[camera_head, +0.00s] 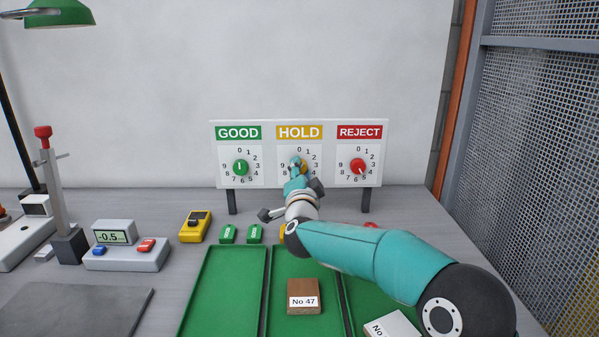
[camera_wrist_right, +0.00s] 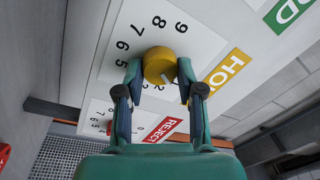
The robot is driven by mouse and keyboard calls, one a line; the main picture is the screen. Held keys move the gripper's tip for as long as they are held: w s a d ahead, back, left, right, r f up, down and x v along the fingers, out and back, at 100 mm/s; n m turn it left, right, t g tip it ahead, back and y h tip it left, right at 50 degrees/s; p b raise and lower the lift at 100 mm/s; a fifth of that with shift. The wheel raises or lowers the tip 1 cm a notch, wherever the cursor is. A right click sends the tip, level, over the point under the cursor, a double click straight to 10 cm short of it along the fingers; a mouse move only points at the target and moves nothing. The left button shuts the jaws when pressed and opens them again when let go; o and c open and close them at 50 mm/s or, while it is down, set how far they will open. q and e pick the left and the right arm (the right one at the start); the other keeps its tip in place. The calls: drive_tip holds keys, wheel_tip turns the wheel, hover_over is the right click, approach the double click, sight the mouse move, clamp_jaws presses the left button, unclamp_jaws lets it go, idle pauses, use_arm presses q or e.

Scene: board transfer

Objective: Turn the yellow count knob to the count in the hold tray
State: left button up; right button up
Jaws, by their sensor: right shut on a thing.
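The yellow count knob (camera_wrist_right: 158,63) sits on the dial under the HOLD sign (camera_head: 299,132). In the head view, the knob is mostly hidden by my right gripper (camera_head: 296,172). In the right wrist view, my right gripper (camera_wrist_right: 160,76) has one finger on each side of the knob and is shut on it. A pale pointer mark shows on the knob's lower right edge, but its exact number is unclear. The middle green tray (camera_head: 280,315) holds a brown block (camera_head: 303,297) labelled No 47. My arm hides part of this tray. My left gripper is out of view.
The green knob (camera_head: 240,167) and red knob (camera_head: 358,166) flank the yellow one on the white panel. The left green tray (camera_head: 222,290) looks empty. A pale block (camera_head: 394,325) lies in the right tray. A scale (camera_head: 126,256) stands left; a mesh wall (camera_head: 530,150) stands right.

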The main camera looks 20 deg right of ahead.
drive_tip(key=shift+a+f, duration=0.2)
drive_tip(key=shift+f, duration=0.25)
drive_tip(key=o, duration=1)
drive_tip(key=shift+o, duration=0.7)
drive_tip(key=shift+r, duration=0.1)
drive_tip(key=shift+d+r, duration=0.1)
drive_tip(key=shift+r, duration=0.05)
drive_tip(key=v, duration=1.2)
